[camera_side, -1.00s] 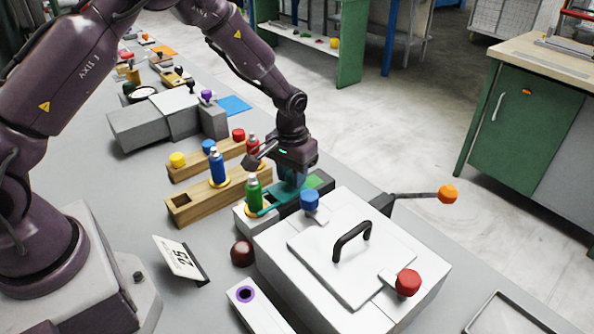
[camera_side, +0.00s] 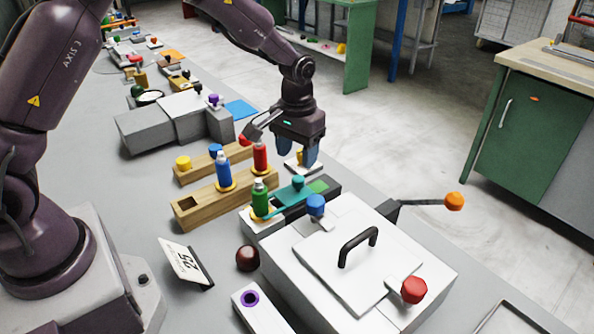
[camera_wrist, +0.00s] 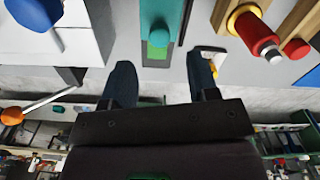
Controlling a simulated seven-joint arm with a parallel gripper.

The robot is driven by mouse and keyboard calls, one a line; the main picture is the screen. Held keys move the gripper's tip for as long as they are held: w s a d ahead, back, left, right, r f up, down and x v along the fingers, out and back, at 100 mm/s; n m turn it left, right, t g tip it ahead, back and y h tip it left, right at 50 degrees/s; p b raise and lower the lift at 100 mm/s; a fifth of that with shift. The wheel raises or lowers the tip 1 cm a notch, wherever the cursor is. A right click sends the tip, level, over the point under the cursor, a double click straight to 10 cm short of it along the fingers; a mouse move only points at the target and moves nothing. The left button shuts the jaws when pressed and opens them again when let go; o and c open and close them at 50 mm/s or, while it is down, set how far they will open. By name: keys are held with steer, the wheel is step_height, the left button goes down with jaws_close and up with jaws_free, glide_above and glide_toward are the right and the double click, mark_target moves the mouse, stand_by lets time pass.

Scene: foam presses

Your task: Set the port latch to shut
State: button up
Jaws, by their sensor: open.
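No label marks the port latch, so I cannot tell for certain which part it is. A teal lever (camera_side: 284,200) with a round knob (camera_side: 298,182) lies over a dark block with a green patch (camera_side: 318,187), beside the white press box. In the wrist view the teal lever (camera_wrist: 160,18) reaches over the green patch (camera_wrist: 157,51). Blue (camera_side: 315,205) and red (camera_side: 414,290) knobs sit at opposite ends of the box lid. My gripper (camera_side: 298,160) is open and empty, above and behind the teal knob, apart from it. It also shows in the wrist view (camera_wrist: 162,85).
A green bottle (camera_side: 260,200) stands close by the lever's left end. Blue (camera_side: 223,168) and red (camera_side: 260,155) bottles stand in wooden racks to the left. An orange-knobbed rod (camera_side: 454,201) sticks out behind the box. A black handle (camera_side: 358,246) rises from the lid.

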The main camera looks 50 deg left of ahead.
step_height(320, 180, up, 6)
steer(key=shift+f, duration=0.15)
stand_by(0.3)
steer(key=s+r+m+t, duration=0.1)
steer(key=s+r+t, duration=0.1)
steer(key=s+r, duration=0.3)
steer(key=s+r+m+t, duration=0.1)
steer(key=s+r, duration=0.4)
steer(key=s, duration=0.6)
steer(key=s+r+m+t, duration=0.1)
steer(key=s+r, duration=0.3)
steer(key=s, duration=0.4)
steer(key=shift+s+d+r+t, duration=0.3)
steer(key=shift+r+t, duration=0.1)
steer(key=shift+t, duration=0.4)
